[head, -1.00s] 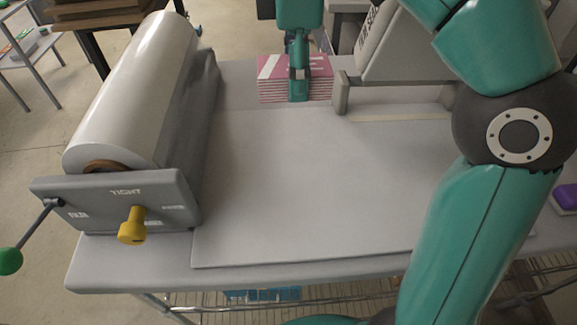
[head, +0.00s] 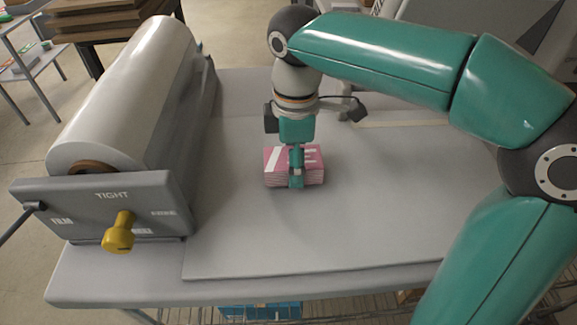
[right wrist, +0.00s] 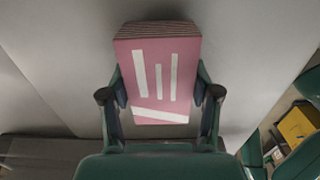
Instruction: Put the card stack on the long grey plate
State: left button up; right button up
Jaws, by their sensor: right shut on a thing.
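The card stack (head: 312,163) is a block of pink cards with white bars on top and striped edges. My right gripper (head: 296,178) is shut on it, with one finger in front of it in the head view. In the right wrist view the card stack (right wrist: 157,70) sits between the two fingers of my right gripper (right wrist: 160,100). The long grey plate (head: 370,220) lies flat on the table, and the stack is over its left middle part. I cannot tell whether the stack touches the plate. My left gripper is not in view.
A large white film roll (head: 130,95) in a grey stand with a yellow knob (head: 118,233) stands along the left of the table. The plate's front part is clear.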

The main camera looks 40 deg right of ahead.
jog(key=shift+f, duration=0.3)
jog(key=shift+f, duration=0.15)
jog(key=o, duration=1.3)
notch_tip(320, 180, up, 12)
jog(key=shift+r+p, duration=0.2)
jog(key=shift+p, duration=0.7)
